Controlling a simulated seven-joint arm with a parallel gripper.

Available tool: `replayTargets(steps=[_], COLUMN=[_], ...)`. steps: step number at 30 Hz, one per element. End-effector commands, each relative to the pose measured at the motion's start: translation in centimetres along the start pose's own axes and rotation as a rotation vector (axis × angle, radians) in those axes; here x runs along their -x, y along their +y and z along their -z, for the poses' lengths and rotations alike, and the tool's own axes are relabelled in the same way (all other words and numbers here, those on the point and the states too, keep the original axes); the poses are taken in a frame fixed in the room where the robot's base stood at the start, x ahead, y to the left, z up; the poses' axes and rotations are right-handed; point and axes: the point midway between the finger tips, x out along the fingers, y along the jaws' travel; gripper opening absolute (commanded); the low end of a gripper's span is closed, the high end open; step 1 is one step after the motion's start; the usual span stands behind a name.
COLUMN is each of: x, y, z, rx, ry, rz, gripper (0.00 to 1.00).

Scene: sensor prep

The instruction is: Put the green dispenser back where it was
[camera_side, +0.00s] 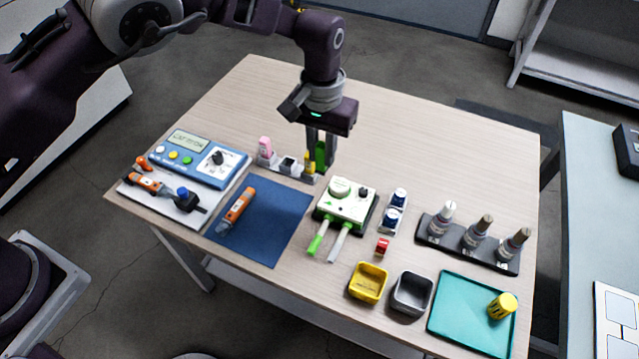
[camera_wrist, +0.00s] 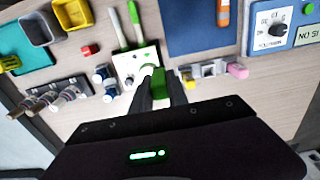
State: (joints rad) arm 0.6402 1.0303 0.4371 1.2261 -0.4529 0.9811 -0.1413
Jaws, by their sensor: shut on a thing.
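The green dispenser (camera_side: 320,154) is upright between the fingers of my gripper (camera_side: 321,160), which is shut on it. It is at the right end of a small light rack (camera_side: 277,166), just beside the yellow dispenser (camera_side: 309,161). I cannot tell whether its lower end touches the rack or the table. A pink dispenser (camera_side: 265,148) stands at the rack's left end, with a dark square slot or block (camera_side: 287,164) between. In the wrist view my gripper (camera_wrist: 159,88) points at the table, with the rack (camera_wrist: 207,70) close beside it; the fingers partly hide the dispenser.
A white and green device (camera_side: 347,204) stands just in front and right of my gripper. A blue mat (camera_side: 270,225) with an orange pipette (camera_side: 239,205) lies in front of the rack. A blue instrument (camera_side: 198,161) is at left. The table behind is clear.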

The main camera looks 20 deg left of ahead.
Motion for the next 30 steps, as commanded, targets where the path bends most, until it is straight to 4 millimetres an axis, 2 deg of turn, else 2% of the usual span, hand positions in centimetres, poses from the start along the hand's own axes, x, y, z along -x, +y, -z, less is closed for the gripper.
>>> replayTargets(steps=[1,6,10,12,18,23,27,30], x=[-0.3,-1.0,-1.4,-2.2,-6.7,-8.8,-11.2,-11.5], y=[-1.7,-7.7,-11.0,-11.7,-11.9,-11.9,-11.9,-11.9], z=[1.0,4.4,5.8,6.1,6.1,6.2,6.2,6.2], rx=[0.008,0.009,0.003,0.000,-0.003,-0.002,-0.002,-0.002], ry=[-0.001,0.000,0.000,0.000,0.000,0.001,0.001,0.003], rz=[0.003,0.002,0.001,0.001,0.002,0.001,0.002,0.001], gripper=[0.00,0.00,0.00,0.00,0.00,0.00,0.00,0.00])
